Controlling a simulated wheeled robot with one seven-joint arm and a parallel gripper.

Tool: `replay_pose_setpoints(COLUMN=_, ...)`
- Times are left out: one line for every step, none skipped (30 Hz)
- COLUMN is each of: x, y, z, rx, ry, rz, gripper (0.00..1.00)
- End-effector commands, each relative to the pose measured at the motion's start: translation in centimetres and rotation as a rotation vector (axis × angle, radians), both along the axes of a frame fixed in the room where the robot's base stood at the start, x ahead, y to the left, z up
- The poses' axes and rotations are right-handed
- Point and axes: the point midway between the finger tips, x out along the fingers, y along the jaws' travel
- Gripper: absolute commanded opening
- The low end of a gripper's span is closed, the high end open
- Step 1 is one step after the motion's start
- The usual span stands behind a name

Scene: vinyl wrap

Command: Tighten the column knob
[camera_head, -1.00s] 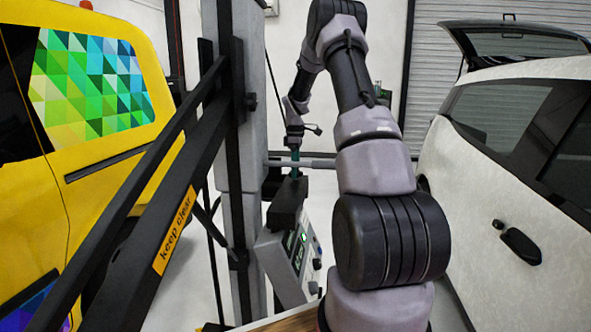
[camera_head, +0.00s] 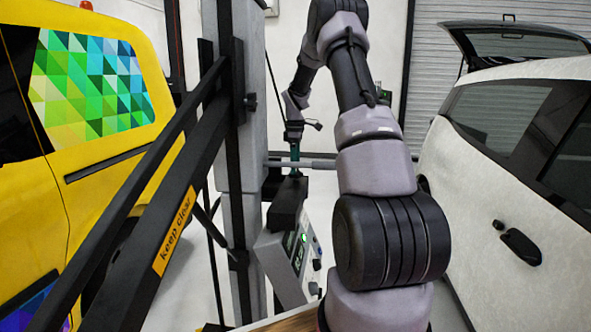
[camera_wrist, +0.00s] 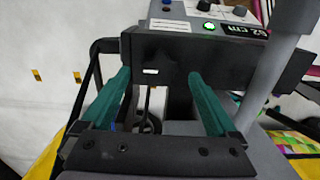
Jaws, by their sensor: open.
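A small dark knob (camera_head: 250,102) sticks out from the side of the grey column (camera_head: 255,140) in the head view; I take it for the column knob. My gripper (camera_head: 294,170), with teal fingers, points down to the right of the column, below the knob's height and apart from it. In the wrist view my gripper (camera_wrist: 160,74) is open, its fingers spread in front of a black block (camera_wrist: 175,58) with a small white mark. I cannot tell whether the tips touch the block.
A control box (camera_head: 290,262) with a green-lit button and knobs is below my gripper. A horizontal grey bar (camera_head: 300,163) passes by the fingers. A black "keep clear" beam (camera_head: 165,215), a yellow van (camera_head: 100,170) and a white car (camera_head: 500,170) flank the space.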

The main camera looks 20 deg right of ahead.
Motion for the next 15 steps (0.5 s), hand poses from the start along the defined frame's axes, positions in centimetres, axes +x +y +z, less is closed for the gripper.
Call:
replay_pose_setpoints(x=0.1, y=0.0, z=1.1, rx=-0.001, ry=-0.005, rz=0.0, gripper=0.94)
replay_pose_setpoints(x=0.1, y=0.0, z=1.7, rx=-0.002, ry=-0.005, rz=-0.001, gripper=0.94)
replay_pose_setpoints(x=0.1, y=-0.1, z=2.6, rx=-0.003, ry=-0.005, rz=-0.001, gripper=0.94)
replay_pose_setpoints(x=0.1, y=0.0, z=3.3, rx=-0.002, ry=-0.005, rz=-0.001, gripper=0.94)
replay_pose_setpoints(x=0.1, y=0.0, z=3.9, rx=-0.001, ry=-0.005, rz=0.0, gripper=0.94)
replay_pose_setpoints(x=0.1, y=0.0, z=4.7, rx=-0.001, ry=-0.005, rz=0.0, gripper=0.94)
replay_pose_setpoints(x=0.1, y=0.0, z=5.2, rx=-0.001, ry=-0.005, rz=-0.001, gripper=0.94)
replay_pose_setpoints(x=0.1, y=0.0, z=5.8, rx=-0.002, ry=-0.005, rz=-0.001, gripper=0.94)
replay_pose_setpoints(x=0.1, y=0.0, z=6.5, rx=-0.001, ry=-0.004, rz=-0.001, gripper=0.94)
replay_pose_setpoints(x=0.1, y=0.0, z=6.9, rx=-0.002, ry=-0.005, rz=0.0, gripper=0.94)
replay_pose_setpoints(x=0.1, y=-0.1, z=7.3, rx=-0.002, ry=-0.005, rz=0.0, gripper=0.94)
replay_pose_setpoints(x=0.1, y=0.0, z=7.8, rx=-0.001, ry=-0.003, rz=-0.001, gripper=0.94)
replay_pose_setpoints(x=0.1, y=0.0, z=8.0, rx=-0.001, ry=-0.003, rz=-0.001, gripper=0.94)
replay_pose_setpoints(x=0.1, y=0.0, z=8.3, rx=0.0, ry=-0.002, rz=-0.001, gripper=0.94)
replay_pose_setpoints(x=0.0, y=0.0, z=8.5, rx=0.0, ry=-0.001, rz=-0.001, gripper=0.94)
